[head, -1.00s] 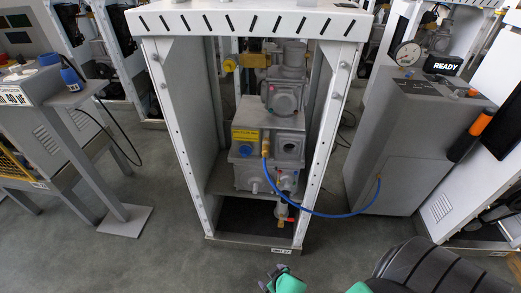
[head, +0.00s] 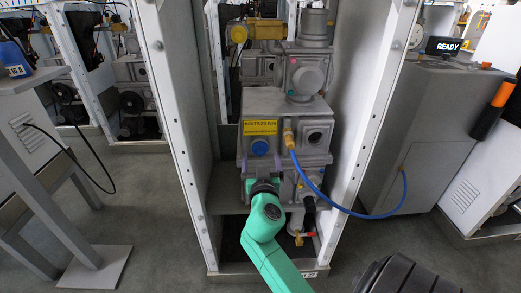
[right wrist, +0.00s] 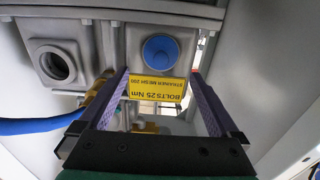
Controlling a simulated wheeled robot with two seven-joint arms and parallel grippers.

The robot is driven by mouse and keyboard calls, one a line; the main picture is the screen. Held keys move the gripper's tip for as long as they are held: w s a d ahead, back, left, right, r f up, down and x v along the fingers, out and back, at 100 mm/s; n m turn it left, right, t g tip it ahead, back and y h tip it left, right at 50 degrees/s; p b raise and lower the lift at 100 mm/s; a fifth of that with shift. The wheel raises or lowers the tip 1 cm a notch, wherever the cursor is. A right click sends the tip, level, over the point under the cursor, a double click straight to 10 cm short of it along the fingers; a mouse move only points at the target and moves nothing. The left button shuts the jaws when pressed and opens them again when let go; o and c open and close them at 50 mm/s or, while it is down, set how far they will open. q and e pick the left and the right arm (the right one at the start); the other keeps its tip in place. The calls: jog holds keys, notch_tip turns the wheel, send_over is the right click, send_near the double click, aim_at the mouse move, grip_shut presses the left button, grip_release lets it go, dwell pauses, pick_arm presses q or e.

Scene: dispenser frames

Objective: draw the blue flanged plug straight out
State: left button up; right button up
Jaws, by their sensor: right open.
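The blue flanged plug (head: 260,147) sits in the front face of the grey dispenser body (head: 287,106), below a yellow label (head: 260,128). In the right wrist view the plug (right wrist: 161,53) shows as a round blue face, above the upside-down label. My right gripper (head: 263,186) is just below the plug in the head view, at the end of the green arm; its fingers are mostly hidden there. In the right wrist view my right gripper (right wrist: 160,76) is open and empty, its two fingers apart on either side of the label, short of the plug. My left gripper is not in view.
A blue hose (head: 335,207) runs from a brass fitting (head: 289,138) right of the plug. An open round port (head: 315,137) lies further right. The white frame's posts (head: 173,120) stand on both sides. A red-handled valve (head: 301,235) is below.

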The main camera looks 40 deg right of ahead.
aim_at(260, 146)
jog(key=x, duration=0.4)
jog(key=shift+w+d, duration=0.15)
jog(key=c, duration=0.9)
jog(key=o, duration=0.9)
